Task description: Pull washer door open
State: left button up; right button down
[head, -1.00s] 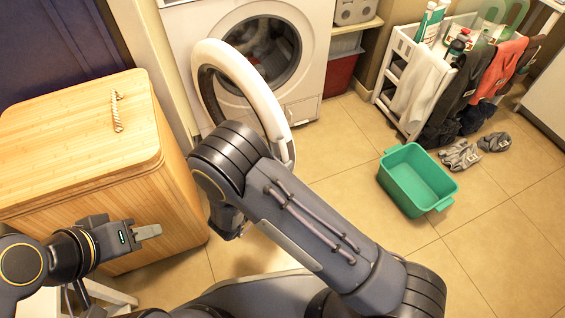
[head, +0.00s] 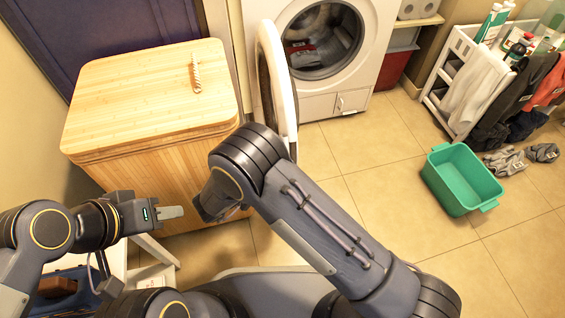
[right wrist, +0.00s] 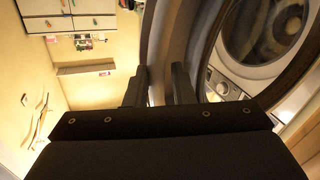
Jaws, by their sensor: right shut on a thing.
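The white washer (head: 385,45) stands at the back, its round opening showing a drum with some red and grey laundry inside. Its round door (head: 270,85) is swung wide open to the left and appears nearly edge-on. My right gripper (right wrist: 158,82) is shut on the door's rim in the right wrist view, one finger on each side of it. In the head view my right arm hides that gripper. My left gripper (head: 170,213) is in front of the wooden hamper, away from the door and holding nothing visible; its finger gap cannot be made out.
A wooden hamper (head: 150,95) with a rope handle stands left of the open door. A green basin (head: 460,178) sits on the tiled floor at right. Floor before the washer is clear.

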jog(key=shift+w+a+r+t, duration=0.2)
jog(key=shift+w+t, duration=0.1)
jog(key=shift+w, duration=0.3)
jog(key=c, duration=1.6)
grip_release()
jog(key=shift+w+f, duration=0.1)
jog(key=p+v, duration=0.2)
jog(key=v, duration=0.6)
jog(key=shift+d, duration=0.1)
jog(key=shift+s+d, duration=0.1)
jog(key=shift+s, duration=0.15)
